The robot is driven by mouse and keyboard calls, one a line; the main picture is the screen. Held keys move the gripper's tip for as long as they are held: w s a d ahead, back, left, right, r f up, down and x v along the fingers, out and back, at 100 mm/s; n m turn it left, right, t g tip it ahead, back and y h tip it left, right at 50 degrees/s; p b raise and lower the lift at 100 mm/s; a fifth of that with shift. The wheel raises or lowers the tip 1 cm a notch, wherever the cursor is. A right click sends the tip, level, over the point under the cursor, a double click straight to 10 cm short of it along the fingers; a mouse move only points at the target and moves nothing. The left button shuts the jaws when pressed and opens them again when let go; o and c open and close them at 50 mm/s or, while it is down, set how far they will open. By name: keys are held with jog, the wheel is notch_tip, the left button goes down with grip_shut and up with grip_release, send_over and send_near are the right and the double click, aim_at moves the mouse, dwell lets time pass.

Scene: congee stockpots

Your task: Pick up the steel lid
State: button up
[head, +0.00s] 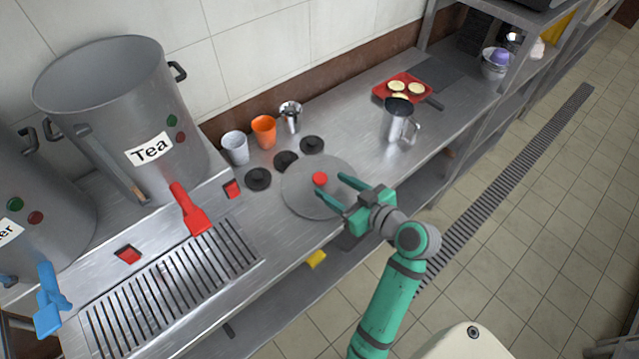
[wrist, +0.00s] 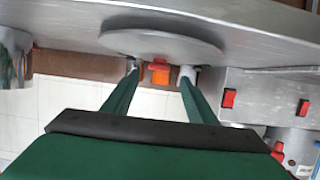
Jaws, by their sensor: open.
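The steel lid (head: 299,195) is a round grey disc with a red knob (head: 320,179), lying on the steel counter in the head view. In the wrist view the lid (wrist: 165,32) is in the upper middle, with its knob (wrist: 158,61) at its edge. My gripper (head: 331,187) has green fingers and is open. Its fingertips are over the lid, to either side of the knob in the head view. In the wrist view my gripper (wrist: 158,70) has its two fingers spread and nothing between them is held. Whether the fingers touch the knob cannot be told.
A large Tea pot (head: 125,105) stands at the left. Small black lids (head: 286,161), an orange cup (head: 264,130), a white cup (head: 235,147) and a metal cup (head: 290,116) sit behind the lid. A steel pitcher (head: 397,125) and a red pan (head: 384,95) are to the right.

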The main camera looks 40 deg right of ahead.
aim_at(321, 178)
jog(key=shift+x, duration=2.55)
jog(key=shift+d+f, duration=0.1)
jog(key=shift+f, duration=0.05)
jog(key=c, duration=1.3)
